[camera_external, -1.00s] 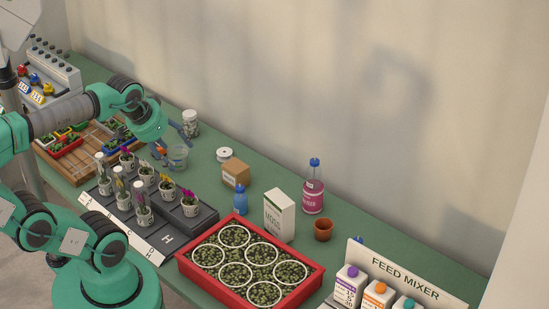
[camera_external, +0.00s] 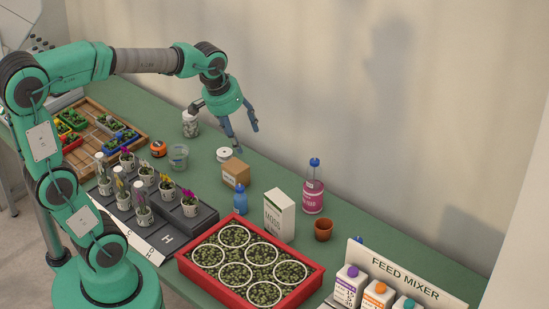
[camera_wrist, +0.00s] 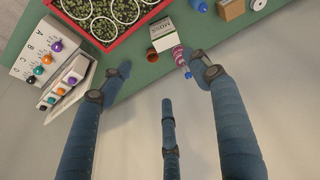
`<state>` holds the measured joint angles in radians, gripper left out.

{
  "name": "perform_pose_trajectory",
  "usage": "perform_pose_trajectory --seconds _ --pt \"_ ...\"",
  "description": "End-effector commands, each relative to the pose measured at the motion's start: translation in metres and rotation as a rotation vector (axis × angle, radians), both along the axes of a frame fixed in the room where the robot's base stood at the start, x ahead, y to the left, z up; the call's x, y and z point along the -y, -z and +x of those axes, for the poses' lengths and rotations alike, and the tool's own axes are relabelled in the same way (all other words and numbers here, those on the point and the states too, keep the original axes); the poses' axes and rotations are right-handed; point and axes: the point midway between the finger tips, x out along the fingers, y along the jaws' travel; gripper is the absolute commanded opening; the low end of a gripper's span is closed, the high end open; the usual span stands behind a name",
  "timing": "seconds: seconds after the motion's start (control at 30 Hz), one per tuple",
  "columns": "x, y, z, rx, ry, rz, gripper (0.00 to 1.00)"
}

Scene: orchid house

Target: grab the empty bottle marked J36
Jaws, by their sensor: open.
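No marking J36 is readable in either view. A bottle with a blue cap, clear upper part and pink lower part (camera_external: 313,195) stands upright near the wall; the wrist view shows it too (camera_wrist: 179,54), close to a fingertip. A small blue bottle (camera_external: 240,200) stands by the red tray. Another blue cap (camera_external: 359,240) shows behind the feed mixer sign, its body hidden. My gripper (camera_external: 244,137) is open and empty, raised above the bench's back side, left of the pink bottle. Its blue fingers are spread in the wrist view (camera_wrist: 162,82).
A white moss carton (camera_external: 279,215), a terracotta pot (camera_external: 323,229) and a cardboard box (camera_external: 236,173) stand around the bottles. A red tray of plants (camera_external: 192,272) lies in front. The feed mixer (camera_external: 405,278) is at right. The wall bounds the back.

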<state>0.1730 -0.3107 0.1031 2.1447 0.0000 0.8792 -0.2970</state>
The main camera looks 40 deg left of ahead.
Motion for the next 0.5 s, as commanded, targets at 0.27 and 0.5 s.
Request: perform_pose_trajectory --seconds 0.27,0.5 --pt "0.047 0.032 0.063 -0.069 -0.036 -0.016 0.62" --pt "0.092 0.069 0.110 -0.124 -0.071 -0.024 0.62"
